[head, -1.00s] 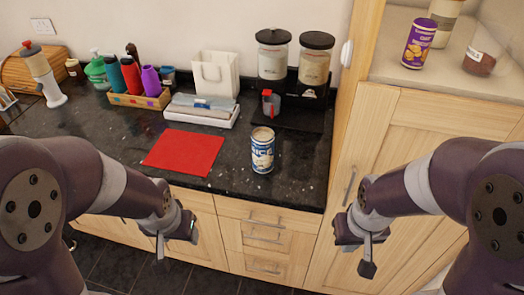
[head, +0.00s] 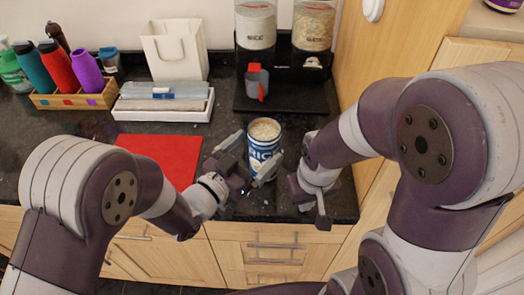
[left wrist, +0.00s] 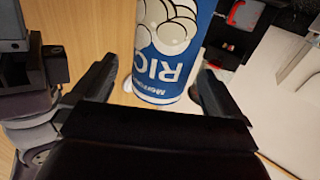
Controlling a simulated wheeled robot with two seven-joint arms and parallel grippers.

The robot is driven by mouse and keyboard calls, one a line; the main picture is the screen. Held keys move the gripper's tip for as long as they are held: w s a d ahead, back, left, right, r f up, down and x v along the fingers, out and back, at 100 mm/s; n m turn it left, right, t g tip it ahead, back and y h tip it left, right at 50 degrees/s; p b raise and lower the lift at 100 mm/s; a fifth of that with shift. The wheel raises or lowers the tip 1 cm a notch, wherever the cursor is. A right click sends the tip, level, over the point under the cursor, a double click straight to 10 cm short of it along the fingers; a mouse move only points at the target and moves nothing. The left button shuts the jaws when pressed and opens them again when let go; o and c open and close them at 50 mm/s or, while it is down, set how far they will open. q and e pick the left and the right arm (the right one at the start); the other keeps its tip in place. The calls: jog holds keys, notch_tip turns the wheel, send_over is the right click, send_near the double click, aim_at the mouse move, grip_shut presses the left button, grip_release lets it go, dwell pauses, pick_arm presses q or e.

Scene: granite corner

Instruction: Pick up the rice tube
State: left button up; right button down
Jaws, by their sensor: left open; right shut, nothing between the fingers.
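The rice tube (head: 264,146) is a blue and white cylinder standing upright on the dark counter, with an open-looking pale top. My left gripper (head: 251,160) is open at the tube's left front, its fingers reaching toward either side of it. In the left wrist view the tube (left wrist: 167,50) appears between the two open fingers (left wrist: 152,92), with no clear grip on it. My right gripper (head: 314,205) is shut and empty, just right of the tube near the counter's front edge.
A red mat (head: 163,155) lies left of the tube. A wooden cabinet side (head: 399,40) bounds the right.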

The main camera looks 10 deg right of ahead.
aim_at(272, 132)
pick_arm(q)
jog(key=x, duration=0.6)
jog(key=shift+w+a, duration=0.1)
jog(key=shift+a, duration=0.15)
jog(key=c, duration=1)
jog(key=shift+r, duration=0.15)
jog(key=shift+c, duration=1.4)
